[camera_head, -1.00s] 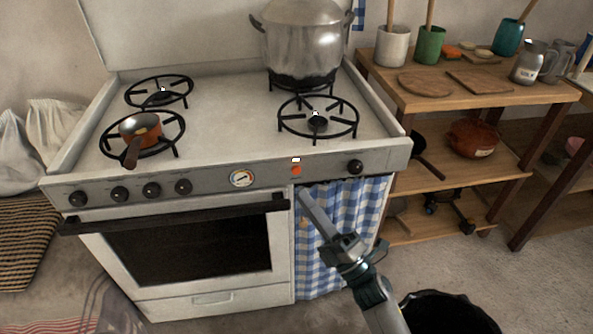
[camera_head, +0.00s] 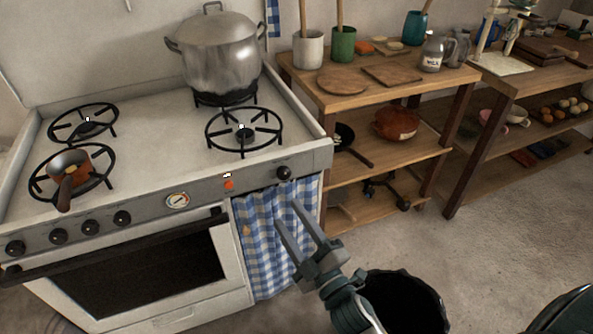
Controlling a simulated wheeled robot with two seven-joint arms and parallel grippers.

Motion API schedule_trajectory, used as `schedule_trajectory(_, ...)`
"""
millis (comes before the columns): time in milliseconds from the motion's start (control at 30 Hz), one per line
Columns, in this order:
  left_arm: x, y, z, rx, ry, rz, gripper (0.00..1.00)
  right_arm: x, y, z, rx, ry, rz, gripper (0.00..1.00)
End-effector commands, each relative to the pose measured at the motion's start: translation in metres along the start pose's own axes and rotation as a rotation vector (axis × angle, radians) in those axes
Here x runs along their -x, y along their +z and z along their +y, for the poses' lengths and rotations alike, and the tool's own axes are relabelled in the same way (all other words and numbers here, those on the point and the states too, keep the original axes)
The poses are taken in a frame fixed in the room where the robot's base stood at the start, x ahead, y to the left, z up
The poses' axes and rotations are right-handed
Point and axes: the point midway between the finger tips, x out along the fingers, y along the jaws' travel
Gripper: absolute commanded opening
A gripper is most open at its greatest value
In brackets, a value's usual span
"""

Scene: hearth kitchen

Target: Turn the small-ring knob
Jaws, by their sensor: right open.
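The white stove's front panel (camera_head: 205,192) carries several black knobs: a row at the left (camera_head: 90,227) and a single knob (camera_head: 284,173) at the right end. I cannot tell from the markings which is the small-ring knob. The back left ring (camera_head: 84,136) and front left ring (camera_head: 40,184) are black grates; the front right ring (camera_head: 225,146) is bare. My right gripper (camera_head: 288,217) is open and empty. Its fingers point up in front of the checked curtain, below the single knob and apart from it. My left gripper is out of view.
A large lidded pot (camera_head: 205,60) stands on the back right ring and a small copper pan (camera_head: 80,168) on the front left. An oven handle bar (camera_head: 110,248) juts out. A wooden shelf (camera_head: 350,100) stands right; a black bin (camera_head: 410,300) is beside my right arm.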

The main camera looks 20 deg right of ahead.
Motion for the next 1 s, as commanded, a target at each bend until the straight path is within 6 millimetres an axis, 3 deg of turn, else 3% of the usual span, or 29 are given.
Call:
schedule_trajectory(33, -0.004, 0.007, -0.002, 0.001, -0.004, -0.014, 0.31, 0.007, -0.001, 0.009, -0.042, -0.015, -0.043, 0.49)
schedule_trajectory(200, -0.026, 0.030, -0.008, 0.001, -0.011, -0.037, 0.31, 0.027, 0.008, 0.015, -0.161, -0.047, -0.164, 0.49)
schedule_trajectory(367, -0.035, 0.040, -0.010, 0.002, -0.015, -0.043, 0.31, 0.036, 0.013, 0.017, -0.209, -0.057, -0.214, 0.49)
schedule_trajectory(767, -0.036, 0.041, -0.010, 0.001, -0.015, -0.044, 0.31, 0.036, 0.014, 0.016, -0.213, -0.057, -0.219, 0.49)
schedule_trajectory(1000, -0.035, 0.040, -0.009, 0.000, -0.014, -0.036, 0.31, 0.025, 0.016, 0.016, -0.212, -0.057, -0.218, 0.49)
